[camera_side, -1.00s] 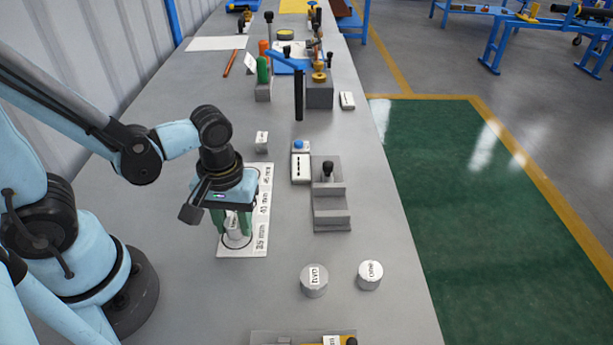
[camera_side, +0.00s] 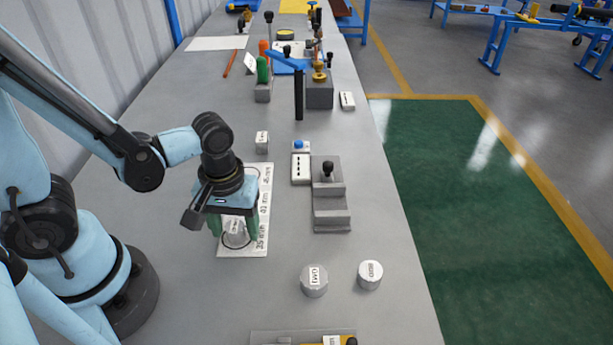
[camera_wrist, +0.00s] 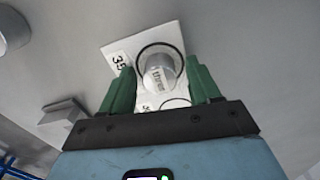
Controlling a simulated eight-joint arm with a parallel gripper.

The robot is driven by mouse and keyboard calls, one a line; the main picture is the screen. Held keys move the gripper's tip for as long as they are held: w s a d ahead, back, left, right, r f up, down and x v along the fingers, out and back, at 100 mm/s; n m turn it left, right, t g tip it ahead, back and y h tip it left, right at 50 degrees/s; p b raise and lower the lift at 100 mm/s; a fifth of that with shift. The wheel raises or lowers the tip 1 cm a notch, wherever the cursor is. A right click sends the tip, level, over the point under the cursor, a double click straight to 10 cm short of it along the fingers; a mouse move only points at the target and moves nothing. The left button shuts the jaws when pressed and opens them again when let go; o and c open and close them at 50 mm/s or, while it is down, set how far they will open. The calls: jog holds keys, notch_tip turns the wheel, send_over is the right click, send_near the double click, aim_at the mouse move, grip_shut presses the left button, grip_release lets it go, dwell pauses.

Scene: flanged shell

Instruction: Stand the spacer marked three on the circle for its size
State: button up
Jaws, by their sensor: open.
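The spacer marked three (camera_side: 236,234) is a silver cylinder at the near end of the white card (camera_side: 262,222). In the wrist view the spacer (camera_wrist: 159,76) stands inside the printed circle by the "35" label, with a gap to the ring at the far side; the ring's near side is partly hidden. My gripper (camera_side: 234,232) is open, with its green fingers on either side of the spacer. In the wrist view the gripper (camera_wrist: 160,85) shows a gap between each finger and the spacer. The 45 mm end of the card is bare.
Spacers marked two (camera_side: 314,281) and one (camera_side: 370,275) stand at the front right. A grey stepped block (camera_side: 331,205) with a black knob lies right of the card. A small labelled block (camera_side: 262,142) stands behind the card. Bench between card and spacers is clear.

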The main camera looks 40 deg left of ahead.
aim_at(234, 225)
jog(key=shift+r, duration=0.1)
jog(key=shift+r, duration=5.95)
jog(key=w+a+r+m+t, duration=0.1)
jog(key=w+a+m+t, duration=0.3)
jog(key=w+m+t, duration=0.2)
jog(key=shift+w+a+m+t, duration=0.2)
jog(key=shift+a+m+t, duration=0.2)
jog(key=shift+m+t, duration=0.25)
jog(key=shift+r, duration=0.1)
